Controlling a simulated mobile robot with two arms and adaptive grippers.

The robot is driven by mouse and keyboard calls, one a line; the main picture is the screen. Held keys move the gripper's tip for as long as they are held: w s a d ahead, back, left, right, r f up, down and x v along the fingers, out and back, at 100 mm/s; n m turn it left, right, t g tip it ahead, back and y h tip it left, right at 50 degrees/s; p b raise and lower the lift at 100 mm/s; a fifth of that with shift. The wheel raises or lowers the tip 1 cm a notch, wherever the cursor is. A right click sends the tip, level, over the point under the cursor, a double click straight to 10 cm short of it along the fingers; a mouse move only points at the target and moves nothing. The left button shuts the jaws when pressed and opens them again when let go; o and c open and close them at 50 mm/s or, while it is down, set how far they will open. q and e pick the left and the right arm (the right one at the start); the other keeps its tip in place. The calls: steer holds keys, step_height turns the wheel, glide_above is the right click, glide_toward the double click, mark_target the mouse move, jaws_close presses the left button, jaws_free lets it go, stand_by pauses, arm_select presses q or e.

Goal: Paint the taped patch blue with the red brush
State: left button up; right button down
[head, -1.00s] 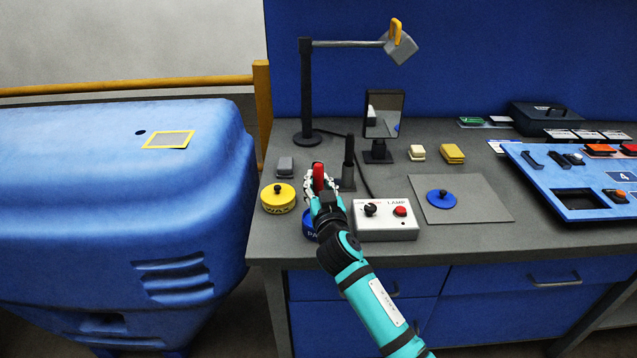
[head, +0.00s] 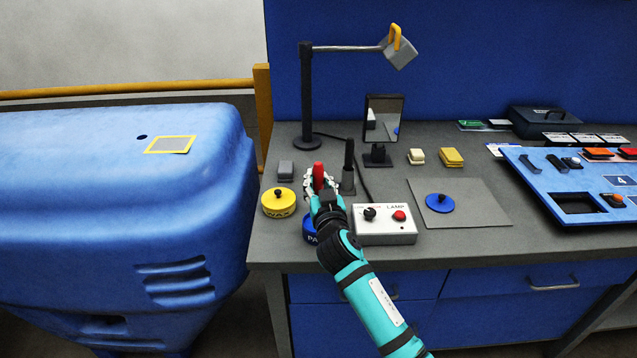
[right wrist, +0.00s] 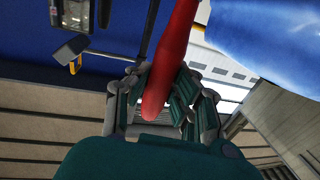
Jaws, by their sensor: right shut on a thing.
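The taped patch (head: 171,145) is a grey square framed in yellow tape on top of the blue housing at the left of the head view. My right gripper (head: 321,190) is over the front left of the bench, shut on the red brush (head: 318,174). The brush's red handle also shows between the fingers in the right wrist view (right wrist: 172,60). The bristles are hidden. A blue paint tin (head: 309,232) is partly hidden behind and below my right gripper; I cannot tell whether the brush is in it. A blue knobbed lid (head: 440,204) lies on a grey mat (head: 480,207).
A yellow wax tin (head: 278,205) stands left of the gripper. A lamp switch box (head: 385,228) is close at its right, a black upright holder (head: 348,170) just behind. A mirror (head: 383,120) and lamp stand (head: 307,100) are farther back. A gap separates bench and housing.

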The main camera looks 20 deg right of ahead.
mark_target(319, 165)
steer(key=shift+r+p, duration=1.75)
steer(key=shift+r, duration=0.7)
